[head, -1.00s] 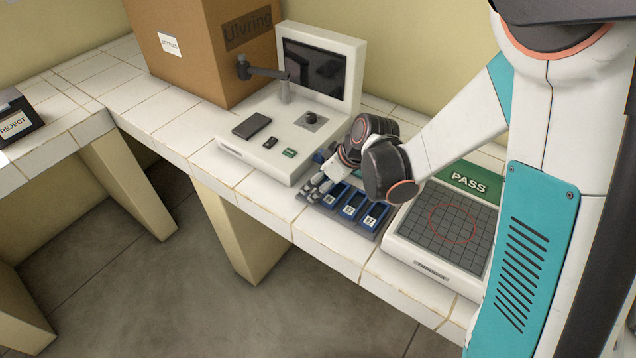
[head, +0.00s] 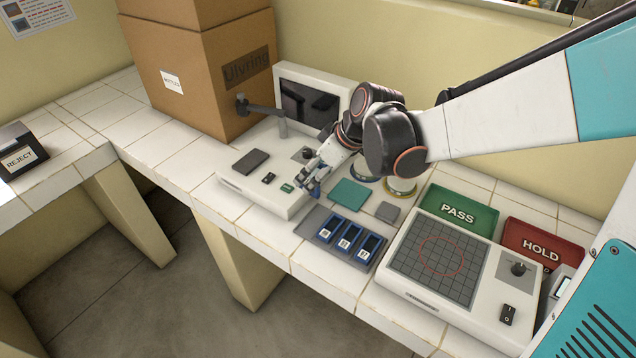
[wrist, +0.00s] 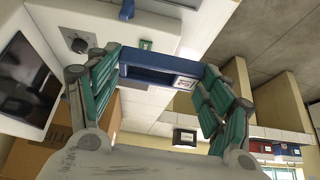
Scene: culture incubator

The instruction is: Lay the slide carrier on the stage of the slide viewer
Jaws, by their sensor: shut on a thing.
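My gripper (head: 310,182) is shut on a blue slide carrier (wrist: 160,70), held between its green-padded fingers in the wrist view. In the head view it hangs above the gap between the tray and the white slide viewer (head: 235,190), near the viewer's right front corner. The viewer has a dark screen (head: 308,104), a camera arm and a dark flat rectangular plate (head: 251,161), which looks like the stage and is bare. The held carrier is partly hidden by the fingers in the head view.
A grey tray (head: 310,226) holds several blue carriers, with its left part bare. A gridded white device (head: 405,283), green PASS tray (head: 478,204) and red HOLD tray (head: 560,240) stand right. A cardboard box (head: 190,70) is behind the viewer. The REJECT box (head: 18,158) stands far left.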

